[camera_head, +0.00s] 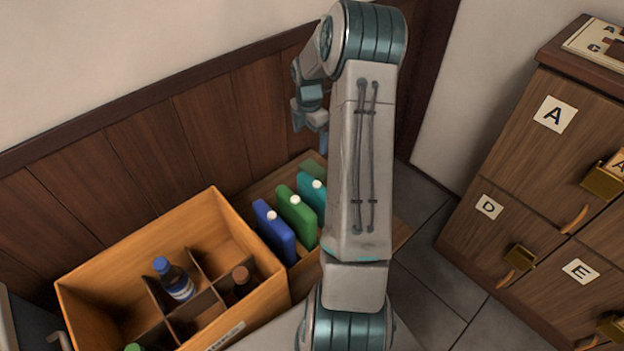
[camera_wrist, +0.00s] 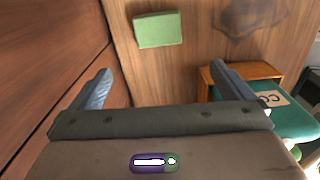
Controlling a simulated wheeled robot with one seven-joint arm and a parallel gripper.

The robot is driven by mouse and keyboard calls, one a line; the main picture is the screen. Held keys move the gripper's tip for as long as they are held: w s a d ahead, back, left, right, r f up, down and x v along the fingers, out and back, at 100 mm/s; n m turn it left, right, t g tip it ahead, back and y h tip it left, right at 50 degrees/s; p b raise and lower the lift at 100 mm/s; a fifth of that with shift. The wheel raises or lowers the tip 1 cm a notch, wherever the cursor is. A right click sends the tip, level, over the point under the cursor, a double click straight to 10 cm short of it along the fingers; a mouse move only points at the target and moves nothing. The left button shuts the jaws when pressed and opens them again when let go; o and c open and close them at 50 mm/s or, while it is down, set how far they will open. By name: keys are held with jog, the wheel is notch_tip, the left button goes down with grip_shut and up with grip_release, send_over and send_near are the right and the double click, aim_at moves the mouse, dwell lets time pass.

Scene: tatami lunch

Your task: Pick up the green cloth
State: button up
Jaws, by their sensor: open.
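The green cloth (camera_wrist: 157,30) shows in the wrist view as a small, flat, folded rectangle on a brown wooden surface, near the top middle. My gripper (camera_wrist: 163,84) is open, with its two fingers spread wide and nothing between them. The cloth lies beyond the fingertips, roughly centred between them, and apart from them. In the head view my gripper (camera_head: 316,138) is partly hidden by my arm, near the wood-panelled wall. A dark green patch (camera_head: 312,167) below it may be the cloth, mostly hidden.
Blue (camera_head: 273,232), green (camera_head: 297,217) and teal (camera_head: 313,195) flat containers stand just left of my arm. A divided wooden crate (camera_head: 90,284) with bottles is at lower left. A labelled drawer cabinet (camera_head: 520,130) stands at right. Wood panelling (camera_wrist: 50,60) is close on the wrist view's left.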

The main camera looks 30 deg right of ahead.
jog(key=b, duration=0.2)
send_over(312, 168)
jog(key=shift+n, duration=0.3)
notch_tip(312, 168, down, 10)
jog(key=shift+s+r, duration=0.1)
jog(key=shift+r, duration=0.05)
jog(key=shift+f+b, duration=1.15)
jog(key=shift+f, duration=1.9)
jog(key=shift+r, duration=0.1)
jog(key=shift+c, duration=0.3)
jog(key=c, duration=1)
